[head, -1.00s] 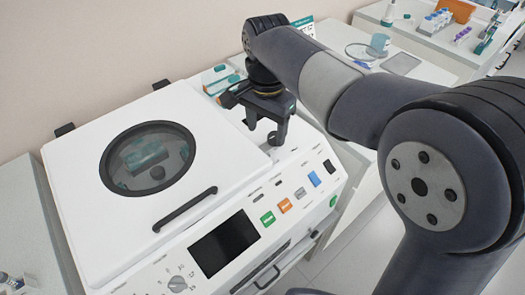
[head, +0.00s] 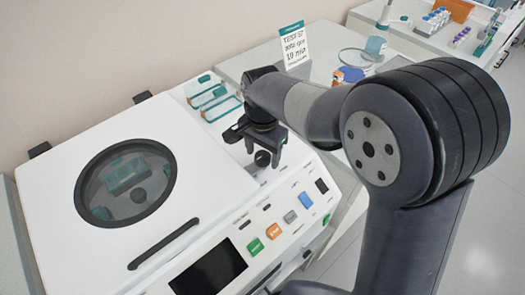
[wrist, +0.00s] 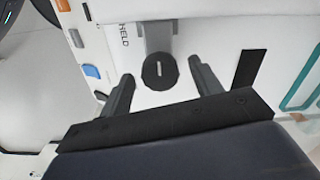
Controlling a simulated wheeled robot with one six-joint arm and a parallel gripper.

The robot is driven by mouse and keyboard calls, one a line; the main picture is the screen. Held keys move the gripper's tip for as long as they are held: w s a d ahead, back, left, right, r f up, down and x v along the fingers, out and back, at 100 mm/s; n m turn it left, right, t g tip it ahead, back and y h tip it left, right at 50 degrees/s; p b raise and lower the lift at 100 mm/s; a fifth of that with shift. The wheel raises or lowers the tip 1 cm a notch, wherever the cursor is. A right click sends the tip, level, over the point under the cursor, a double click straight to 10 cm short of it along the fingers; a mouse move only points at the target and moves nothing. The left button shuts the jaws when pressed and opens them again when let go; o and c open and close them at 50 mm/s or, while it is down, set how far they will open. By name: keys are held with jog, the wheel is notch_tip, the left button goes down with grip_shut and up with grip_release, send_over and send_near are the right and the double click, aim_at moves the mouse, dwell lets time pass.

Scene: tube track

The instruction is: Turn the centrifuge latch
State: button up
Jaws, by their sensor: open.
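The white centrifuge (head: 60,215) has a closed lid with a round dark-rimmed window (head: 126,183) and a black bar handle (head: 163,244). The latch is a round black knob (head: 262,158) on the machine's top, right of the lid; in the wrist view the knob (wrist: 160,70) shows a short white mark and a grey piece behind it. My gripper (head: 265,150) is open and empty. In the wrist view my gripper (wrist: 160,88) has one finger on each side of the knob, with gaps on both sides. I cannot tell how high the fingertips are.
Coloured buttons, including a green one (head: 255,246) and a blue one (head: 305,200), line the front panel beside a dark screen (head: 208,268). Teal-edged racks (head: 215,100) lie behind the gripper. A printed sign (head: 294,45) stands on the bench behind.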

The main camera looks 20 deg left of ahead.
jog(key=shift+c, duration=0.4)
jog(key=c, duration=0.9)
jog(key=shift+n, duration=0.4)
jog(key=n, duration=0.3)
jog(key=shift+p, duration=0.35)
jog(key=n, duration=0.9)
jog(key=shift+n+p, duration=0.3)
jog(key=shift+p, duration=0.1)
jog(key=shift+n, duration=2.3)
